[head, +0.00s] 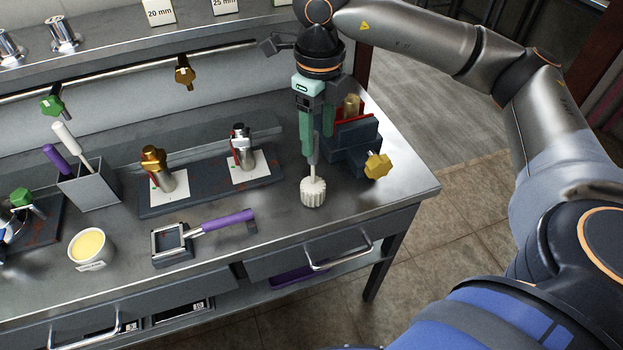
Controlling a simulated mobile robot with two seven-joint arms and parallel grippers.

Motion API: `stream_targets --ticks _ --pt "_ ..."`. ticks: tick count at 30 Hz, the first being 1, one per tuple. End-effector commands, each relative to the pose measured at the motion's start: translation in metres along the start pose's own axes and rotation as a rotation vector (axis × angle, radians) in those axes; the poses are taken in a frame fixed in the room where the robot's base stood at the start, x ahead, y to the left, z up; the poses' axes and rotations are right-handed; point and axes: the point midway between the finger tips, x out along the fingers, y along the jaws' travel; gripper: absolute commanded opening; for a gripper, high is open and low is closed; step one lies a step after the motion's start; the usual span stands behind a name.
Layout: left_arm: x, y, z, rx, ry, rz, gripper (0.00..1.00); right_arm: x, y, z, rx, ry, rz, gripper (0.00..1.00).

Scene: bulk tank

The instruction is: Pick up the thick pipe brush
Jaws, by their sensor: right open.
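A brush with a thick, white, ribbed head (313,192) is at the front right of the steel bench, head down, with a thin stem rising from it. I take it to be the thick pipe brush. My right gripper (317,140) is directly above it, pointing down, with green fingers open. The grey upper part of the brush reaches up to the fingertips. I cannot tell whether the fingers touch it, and its upper end is hidden by them. My left gripper is not in view.
A dark vise-like block (350,145) with a yellow knob stands close behind and right of the gripper. A dark tray (210,183) holds two valves. A purple-handled tool (222,222) lies left of the brush. A grey holder (92,187) contains two handles. The bench's right edge is near.

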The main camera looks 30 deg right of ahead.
Motion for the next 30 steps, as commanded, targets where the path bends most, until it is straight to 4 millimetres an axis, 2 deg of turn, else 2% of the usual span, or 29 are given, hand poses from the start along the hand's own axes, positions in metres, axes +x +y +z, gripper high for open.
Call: stream_targets --ticks 3,10,18,26,30 --pt "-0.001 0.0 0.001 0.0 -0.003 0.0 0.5 0.017 0.0 0.0 0.0 0.002 0.0 0.61" --pt "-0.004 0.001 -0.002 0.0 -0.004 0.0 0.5 0.034 0.003 0.002 -0.002 0.003 0.001 0.61" --pt "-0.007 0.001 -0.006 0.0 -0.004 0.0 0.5 0.071 0.006 0.005 -0.001 0.001 0.002 0.61" --pt "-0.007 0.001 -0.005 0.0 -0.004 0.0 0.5 0.076 0.006 0.005 -0.001 0.0 0.002 0.61" --pt "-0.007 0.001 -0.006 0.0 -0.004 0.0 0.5 0.076 0.006 0.005 -0.001 -0.001 0.002 0.48"
